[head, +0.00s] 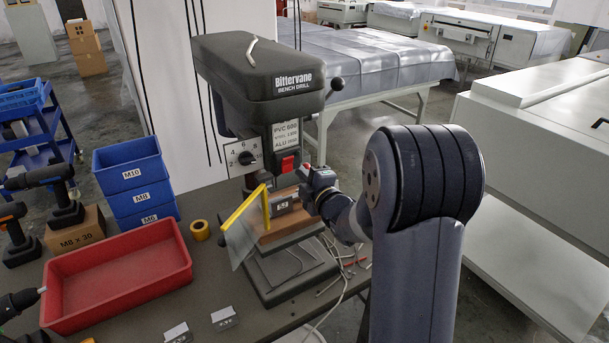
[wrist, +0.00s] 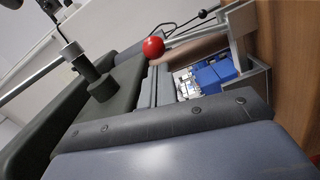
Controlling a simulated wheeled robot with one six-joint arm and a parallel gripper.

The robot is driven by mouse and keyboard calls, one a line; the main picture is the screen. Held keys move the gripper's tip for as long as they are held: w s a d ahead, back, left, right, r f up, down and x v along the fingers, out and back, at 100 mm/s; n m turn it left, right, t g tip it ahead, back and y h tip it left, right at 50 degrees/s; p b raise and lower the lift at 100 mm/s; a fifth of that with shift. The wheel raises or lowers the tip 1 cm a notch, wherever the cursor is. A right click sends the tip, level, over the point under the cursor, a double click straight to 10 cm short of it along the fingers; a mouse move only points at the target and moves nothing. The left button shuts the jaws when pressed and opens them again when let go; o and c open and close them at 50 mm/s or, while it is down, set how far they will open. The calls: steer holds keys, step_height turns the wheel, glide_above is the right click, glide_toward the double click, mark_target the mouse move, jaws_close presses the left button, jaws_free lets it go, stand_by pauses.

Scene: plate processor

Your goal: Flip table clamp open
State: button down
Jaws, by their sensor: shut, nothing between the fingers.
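The bench drill (head: 262,85) stands upright on the bench, with a drill table (head: 290,265) at its foot. My gripper (head: 306,194) is at the right side of the drill, beside the table area and the brown block (head: 282,221) there. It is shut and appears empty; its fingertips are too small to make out. In the wrist view, a red ball knob (wrist: 153,47) sits on a thin metal lever, apart from the large surfaces near the camera. I cannot tell for sure whether this lever is the table clamp. No clamp handle stands out in the head view.
A clear guard with a yellow edge (head: 246,213) stands left of the block. A red tray (head: 118,277), blue bins (head: 133,178) and a yellow tape roll (head: 200,230) occupy the bench's left. Loose cables (head: 345,265) lie right of the drill base.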

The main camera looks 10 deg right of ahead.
steer(key=shift+w+d+m, duration=0.1)
steer(key=shift+d+m, duration=0.3)
steer(key=shift+m, duration=0.2)
steer(key=w+d+f+m+b, duration=0.2)
steer(key=d+f+m, duration=0.1)
steer(key=d+m, duration=0.4)
steer(key=shift+w+d+f+m+g, duration=0.2)
steer(key=shift+f+m+g, duration=0.15)
steer(key=shift+m, duration=0.95)
steer(key=shift+b, duration=0.3)
